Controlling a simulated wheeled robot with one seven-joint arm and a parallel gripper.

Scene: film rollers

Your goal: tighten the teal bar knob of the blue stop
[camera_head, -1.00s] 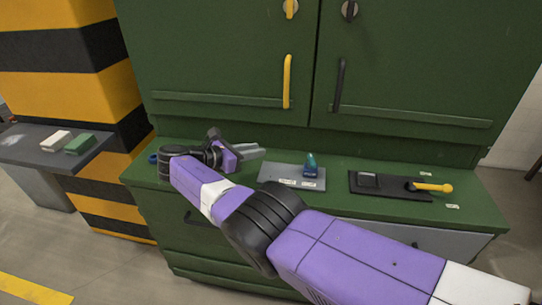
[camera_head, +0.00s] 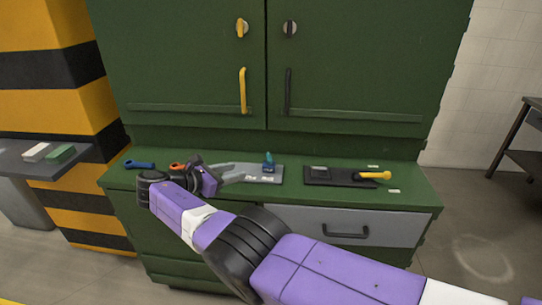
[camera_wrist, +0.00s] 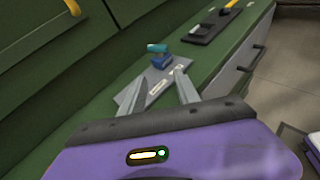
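The blue stop (camera_head: 268,168) stands on a grey plate (camera_head: 262,178) on the green cabinet's counter. Its teal bar knob (camera_head: 268,157) sits on top. In the wrist view the blue stop (camera_wrist: 161,62) and its teal knob (camera_wrist: 157,47) show beyond the fingertips, on the grey plate (camera_wrist: 135,95). My gripper (camera_wrist: 161,82) is open, its two grey fingers spread with nothing between them. In the head view my gripper (camera_head: 238,170) is left of the stop, its fingers pointing toward it and apart from it.
A black plate (camera_head: 318,182) with a yellow-handled tool (camera_head: 373,175) lies to the right. A blue-handled item (camera_head: 139,164) and an orange item (camera_head: 178,166) lie to the left. Cabinet doors with a yellow handle (camera_head: 243,90) rise behind.

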